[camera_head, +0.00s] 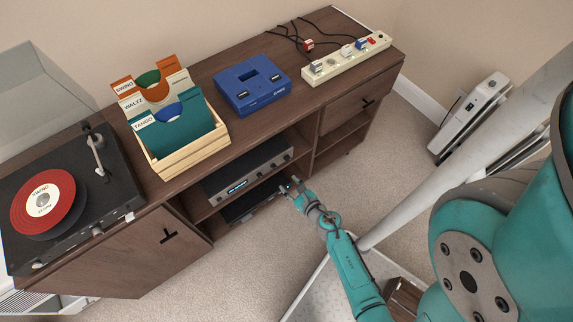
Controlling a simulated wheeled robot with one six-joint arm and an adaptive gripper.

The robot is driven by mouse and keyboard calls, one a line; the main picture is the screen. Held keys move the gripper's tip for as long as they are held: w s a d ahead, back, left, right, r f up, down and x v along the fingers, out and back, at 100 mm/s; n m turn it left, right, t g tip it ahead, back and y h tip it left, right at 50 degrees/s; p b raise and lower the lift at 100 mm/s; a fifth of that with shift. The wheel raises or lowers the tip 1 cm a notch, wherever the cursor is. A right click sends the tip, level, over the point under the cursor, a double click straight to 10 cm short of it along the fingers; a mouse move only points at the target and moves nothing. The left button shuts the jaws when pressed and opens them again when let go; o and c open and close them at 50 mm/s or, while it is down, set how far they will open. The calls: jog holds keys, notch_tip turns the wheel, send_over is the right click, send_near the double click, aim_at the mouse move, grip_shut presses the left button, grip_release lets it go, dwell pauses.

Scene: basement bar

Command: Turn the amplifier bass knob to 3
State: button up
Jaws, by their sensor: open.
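The amplifier (248,168) is a grey box with a lit blue display on the upper open shelf of the brown cabinet. Several small knobs run along the right part of its front. They are too small to read, so I cannot tell which is bass or where it points. My gripper (292,186) is open in front of the amplifier's right end, close to the shelf opening. I cannot tell whether it touches a knob.
A dark device (250,202) sits on the shelf below. On the cabinet top (205,75) are a turntable (85,205), a record crate (190,150), a blue box (250,85) and a power strip (345,62). A white heater (470,115) stands on the carpet at right.

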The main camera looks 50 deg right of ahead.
aim_at(275, 168)
jog(key=x, duration=1.1)
jog(key=shift+d+f, duration=0.1)
jog(key=shift+d, duration=0.2)
grip_shut()
